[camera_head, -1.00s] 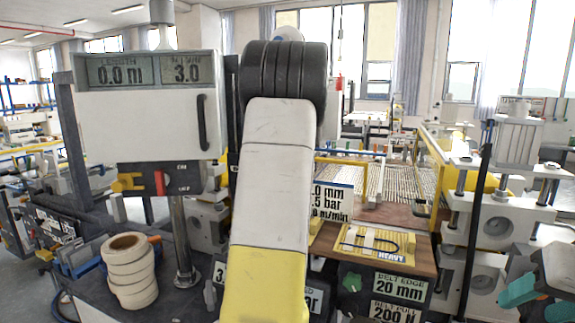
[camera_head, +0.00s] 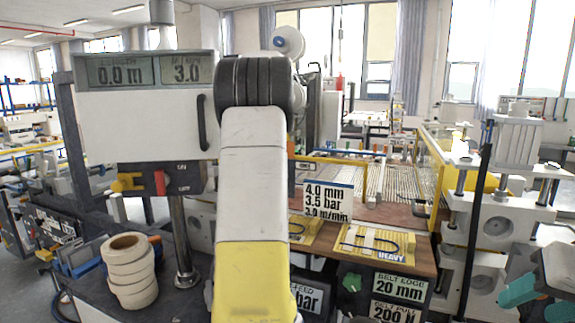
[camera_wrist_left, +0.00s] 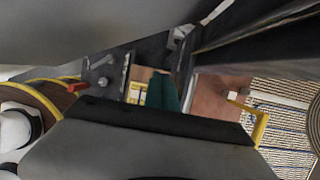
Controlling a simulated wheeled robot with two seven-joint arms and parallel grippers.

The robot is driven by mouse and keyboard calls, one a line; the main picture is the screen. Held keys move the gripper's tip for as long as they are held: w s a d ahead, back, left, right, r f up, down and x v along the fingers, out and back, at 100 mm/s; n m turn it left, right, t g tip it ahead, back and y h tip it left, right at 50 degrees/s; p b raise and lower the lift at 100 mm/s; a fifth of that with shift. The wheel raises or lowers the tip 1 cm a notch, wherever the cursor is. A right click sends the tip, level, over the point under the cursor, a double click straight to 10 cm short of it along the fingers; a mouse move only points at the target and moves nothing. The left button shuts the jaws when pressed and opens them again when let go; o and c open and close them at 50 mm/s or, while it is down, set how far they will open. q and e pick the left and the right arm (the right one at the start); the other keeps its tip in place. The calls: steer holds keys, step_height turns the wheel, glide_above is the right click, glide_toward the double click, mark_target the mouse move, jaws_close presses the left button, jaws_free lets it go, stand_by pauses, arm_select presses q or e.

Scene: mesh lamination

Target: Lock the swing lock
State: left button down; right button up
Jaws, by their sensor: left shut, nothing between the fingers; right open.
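I cannot pick out the swing lock for certain. A grey metal plate (camera_wrist_left: 104,74) with bolts and a red-tipped lever (camera_wrist_left: 78,86) show in the left wrist view. In the head view a dark box under the white display cabinet carries a red lever (camera_head: 160,182) and a yellow knob (camera_head: 128,182). My left arm fills the middle of the head view and hides its gripper there. The teal fingers of my left gripper (camera_wrist_left: 163,92) show in the wrist view, shut and empty, over the machine. My right gripper (camera_head: 538,302) is open and empty at the lower right.
The white cabinet (camera_head: 140,122) stands at left on a metal post. A stack of tape rolls (camera_head: 130,285) stands on the dark bench. A 4.0 mm sign (camera_head: 328,200), a yellow HEAVY plate (camera_head: 378,245) and belt signs (camera_head: 400,288) are right of my arm. A black pole (camera_head: 478,220) stands at right.

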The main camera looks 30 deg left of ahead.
arm_select(q)
steer(key=shift+f, duration=0.15)
stand_by(0.4)
steer(key=v, duration=0.8)
stand_by(0.4)
